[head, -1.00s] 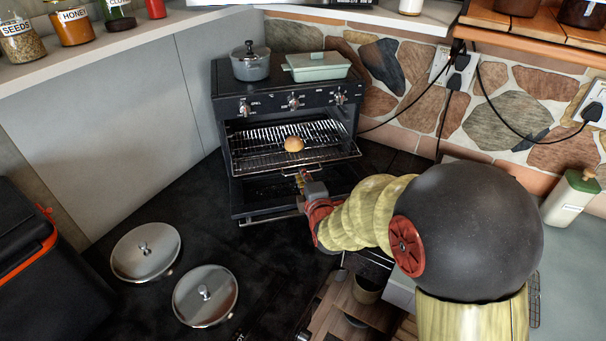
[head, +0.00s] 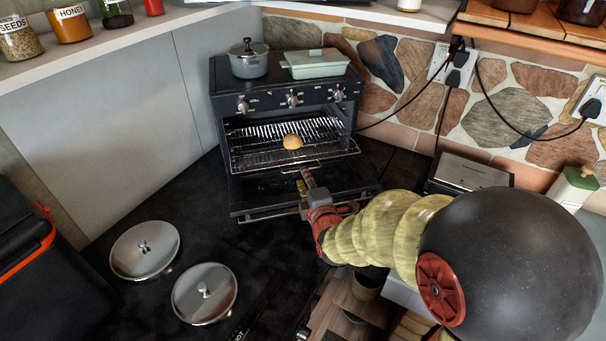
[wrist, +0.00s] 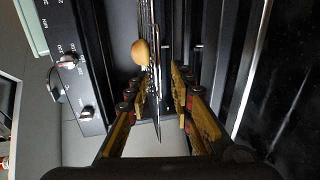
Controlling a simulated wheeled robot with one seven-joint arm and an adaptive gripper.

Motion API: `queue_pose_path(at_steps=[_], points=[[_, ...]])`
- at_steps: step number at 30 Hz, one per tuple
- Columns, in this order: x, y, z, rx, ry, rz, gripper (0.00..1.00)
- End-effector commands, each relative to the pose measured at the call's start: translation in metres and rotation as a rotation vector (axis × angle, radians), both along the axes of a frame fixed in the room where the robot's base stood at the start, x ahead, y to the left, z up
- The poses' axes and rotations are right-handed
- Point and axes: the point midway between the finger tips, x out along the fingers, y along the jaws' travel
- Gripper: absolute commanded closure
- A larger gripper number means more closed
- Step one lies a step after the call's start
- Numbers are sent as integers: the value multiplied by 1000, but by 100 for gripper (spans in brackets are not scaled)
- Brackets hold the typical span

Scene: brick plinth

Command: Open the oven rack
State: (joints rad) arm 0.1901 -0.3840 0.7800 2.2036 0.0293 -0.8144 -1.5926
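The black toaster oven (head: 285,92) stands at the back of the counter with its door (head: 262,193) folded down. The wire oven rack (head: 255,160) sticks out of the opening above the door and carries a round bun (head: 292,142). My gripper (head: 304,180) is at the front of the rack, over the open door. In the wrist view the fingers of my gripper (wrist: 162,85) are apart, and the front part of the rack (wrist: 156,105) lies between them. A gap shows beside the rack, so it does not look clamped. The bun (wrist: 140,52) is just beyond the fingertips.
A grey pot (head: 249,62) and a green lidded dish (head: 314,64) sit on top of the oven. Two metal lids (head: 145,250) (head: 204,293) lie on the dark counter at left. A silver toaster (head: 470,172) stands right of the oven.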

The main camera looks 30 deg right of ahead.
Motion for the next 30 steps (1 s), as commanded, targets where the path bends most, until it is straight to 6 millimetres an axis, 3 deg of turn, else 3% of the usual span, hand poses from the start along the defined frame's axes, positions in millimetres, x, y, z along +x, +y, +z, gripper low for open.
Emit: queue_pose_path(at_steps=[6,12,18,30], points=[[-38,8,10,-1,-4,0,77],[-63,14,15,0,-2,0,77],[-74,16,17,0,-1,0,77],[-75,16,16,0,0,0,77]])
